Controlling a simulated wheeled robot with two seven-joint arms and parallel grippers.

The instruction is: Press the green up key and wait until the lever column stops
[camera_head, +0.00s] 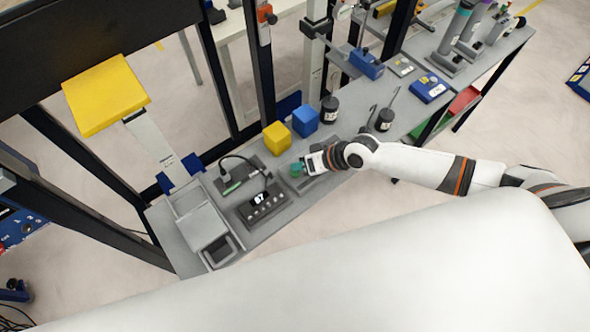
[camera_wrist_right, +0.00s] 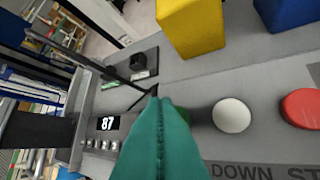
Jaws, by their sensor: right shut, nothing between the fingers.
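My right gripper (camera_head: 297,169) reaches in from the right over the bench. In the right wrist view its teal fingers (camera_wrist_right: 164,105) are shut with nothing between them. Their tips are over the key panel, left of a white key (camera_wrist_right: 231,115) and a red key (camera_wrist_right: 301,107). A dark green patch (camera_wrist_right: 190,109) beside the fingertips looks like part of the green key, mostly hidden; I cannot tell whether it is touched or pressed. A grey upright column (camera_head: 316,45) with a side arm stands behind the bench, probably the lever column. My left gripper is not in view.
A yellow cube (camera_head: 277,137) and a blue cube (camera_head: 305,120) stand behind the gripper. A box with a display (camera_wrist_right: 108,123) reading 87 is left of it. Black weights (camera_head: 329,109) and hooks stand on the bench nearby. A yellow plate (camera_head: 105,94) rises at left.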

